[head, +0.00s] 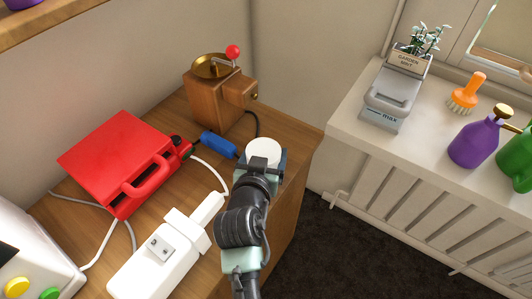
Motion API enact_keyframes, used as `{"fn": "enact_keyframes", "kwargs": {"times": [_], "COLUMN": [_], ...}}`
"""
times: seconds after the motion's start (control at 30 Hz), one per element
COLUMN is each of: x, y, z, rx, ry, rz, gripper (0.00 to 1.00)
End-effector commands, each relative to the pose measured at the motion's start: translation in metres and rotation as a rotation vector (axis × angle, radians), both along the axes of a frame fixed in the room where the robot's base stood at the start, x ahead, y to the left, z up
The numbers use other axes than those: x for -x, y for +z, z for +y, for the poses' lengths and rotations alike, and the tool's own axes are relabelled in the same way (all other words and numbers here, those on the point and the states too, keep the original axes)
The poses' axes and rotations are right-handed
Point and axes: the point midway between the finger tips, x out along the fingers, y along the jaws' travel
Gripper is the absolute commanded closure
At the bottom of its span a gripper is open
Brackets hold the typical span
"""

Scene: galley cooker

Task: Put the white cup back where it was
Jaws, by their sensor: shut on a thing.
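The white cup (264,149) shows as a pale round shape near the right corner of the wooden counter (196,107). My gripper (263,164) is shut on it from the near side, and its fingers and wrist hide the cup's lower part. A dark blue-grey flat thing (282,160) shows beneath and beside the cup, mostly covered by my gripper. I cannot tell whether the cup touches it or is held above it.
A red appliance (120,160) and white socket block (160,255) lie left. The counter ends just right of my gripper. A windowsill (350,110) holds a planter and sprayers.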

Motion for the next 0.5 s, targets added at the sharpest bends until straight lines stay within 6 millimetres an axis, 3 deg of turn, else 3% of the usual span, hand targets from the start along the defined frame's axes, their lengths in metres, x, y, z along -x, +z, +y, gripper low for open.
{"fn": "enact_keyframes", "kwargs": {"times": [0.3, 0.33, 0.43, 0.5], "x": [-0.0003, -0.0001, -0.0001, 0.0], "y": [-0.0029, -0.0032, -0.0021, -0.0021], "z": [-0.0002, -0.0002, -0.0003, -0.0003], "rx": [0.0, -0.001, -0.001, -0.001], "ry": [0.0, 0.0, 0.0, 0.0], "rz": [-0.002, -0.001, -0.001, -0.001], "gripper": [0.88, 0.18, 0.0, 0.0]}}
